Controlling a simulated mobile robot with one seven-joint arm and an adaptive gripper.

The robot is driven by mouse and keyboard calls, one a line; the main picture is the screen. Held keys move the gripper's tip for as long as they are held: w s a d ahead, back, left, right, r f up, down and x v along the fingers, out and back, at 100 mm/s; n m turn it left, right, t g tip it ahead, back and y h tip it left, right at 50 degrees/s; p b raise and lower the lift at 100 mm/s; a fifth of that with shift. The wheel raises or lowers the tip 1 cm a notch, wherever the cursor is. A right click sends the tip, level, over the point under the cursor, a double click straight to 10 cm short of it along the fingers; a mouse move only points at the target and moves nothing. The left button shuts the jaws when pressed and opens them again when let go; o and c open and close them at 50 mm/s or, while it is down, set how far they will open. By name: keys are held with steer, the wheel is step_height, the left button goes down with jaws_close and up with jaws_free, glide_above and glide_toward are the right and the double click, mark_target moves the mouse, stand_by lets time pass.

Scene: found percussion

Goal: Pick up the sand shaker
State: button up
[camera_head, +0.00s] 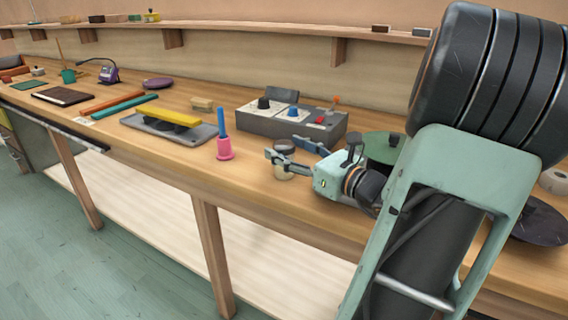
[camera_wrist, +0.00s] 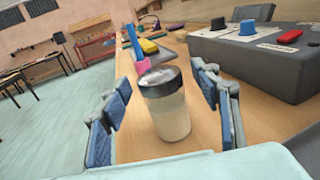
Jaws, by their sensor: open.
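The sand shaker is a small clear jar of pale sand with a dark lid. In the wrist view the jar (camera_wrist: 168,108) stands upright on the wooden bench, between my two open fingers. My gripper (camera_wrist: 165,110) has blue pads, one on each side of the jar, with visible space on both sides. In the head view my gripper (camera_head: 291,152) reaches from the right, its fingers spread around the jar (camera_head: 284,172). The near finger covers part of the jar there.
A pink bell (camera_head: 224,149) with a blue handle stands left of the jar. A grey control box (camera_head: 292,122) with knobs sits behind it. A grey tray (camera_head: 168,132) with a yellow bar lies farther left. The bench's front edge (camera_head: 262,190) is close to the jar.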

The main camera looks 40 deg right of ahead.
steer(key=shift+w, duration=0.7)
steer(key=c, duration=1.4)
steer(key=shift+c, duration=0.2)
